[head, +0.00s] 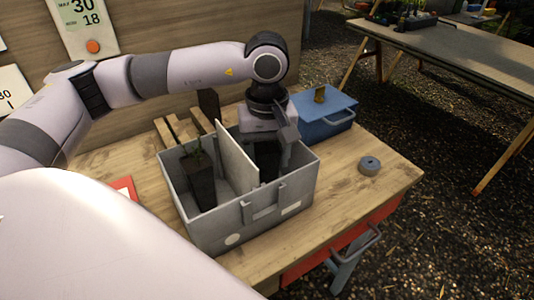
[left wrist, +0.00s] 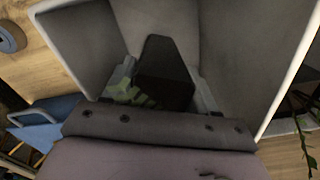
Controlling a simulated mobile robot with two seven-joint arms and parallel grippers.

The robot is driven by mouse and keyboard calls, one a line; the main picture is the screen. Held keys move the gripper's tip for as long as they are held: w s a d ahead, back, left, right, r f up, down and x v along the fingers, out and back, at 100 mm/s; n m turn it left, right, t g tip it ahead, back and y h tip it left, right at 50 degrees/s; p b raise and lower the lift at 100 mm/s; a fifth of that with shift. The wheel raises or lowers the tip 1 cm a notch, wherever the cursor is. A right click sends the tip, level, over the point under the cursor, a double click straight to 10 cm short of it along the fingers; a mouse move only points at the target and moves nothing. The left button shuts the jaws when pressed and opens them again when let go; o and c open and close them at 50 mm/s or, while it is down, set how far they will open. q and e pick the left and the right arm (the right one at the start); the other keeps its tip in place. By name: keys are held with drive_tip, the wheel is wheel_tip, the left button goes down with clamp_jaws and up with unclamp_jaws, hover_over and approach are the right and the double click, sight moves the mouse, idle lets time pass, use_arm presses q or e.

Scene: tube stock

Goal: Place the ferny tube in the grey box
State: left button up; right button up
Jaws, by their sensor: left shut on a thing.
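The grey box (head: 235,235) stands on the wooden table, split by a pale upright divider (head: 238,157). My left gripper (head: 277,140) points down into its right compartment. It is shut on a dark, tapered tube, taken as the ferny tube (head: 266,167). In the left wrist view the tube (left wrist: 165,75) sits between the fingers, inside the box walls, with green leaves (left wrist: 130,93) partly hidden by the gripper. Whether its base touches the box floor, I cannot tell. Another dark tube with a green plant (head: 201,185) stands in the left compartment. My right gripper is out of view.
A blue box (head: 323,120) stands behind the grey box on the right. A grey roll (head: 369,166) lies on the table near the right edge. A wooden rack (head: 183,130) is behind the box. A red-edged card (head: 125,188) lies left of it.

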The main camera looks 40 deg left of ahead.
use_arm(q)
drive_tip(key=o, duration=1)
drive_tip(key=shift+f, duration=0.1)
wheel_tip(320, 180, up, 12)
drive_tip(key=shift+r, duration=0.2)
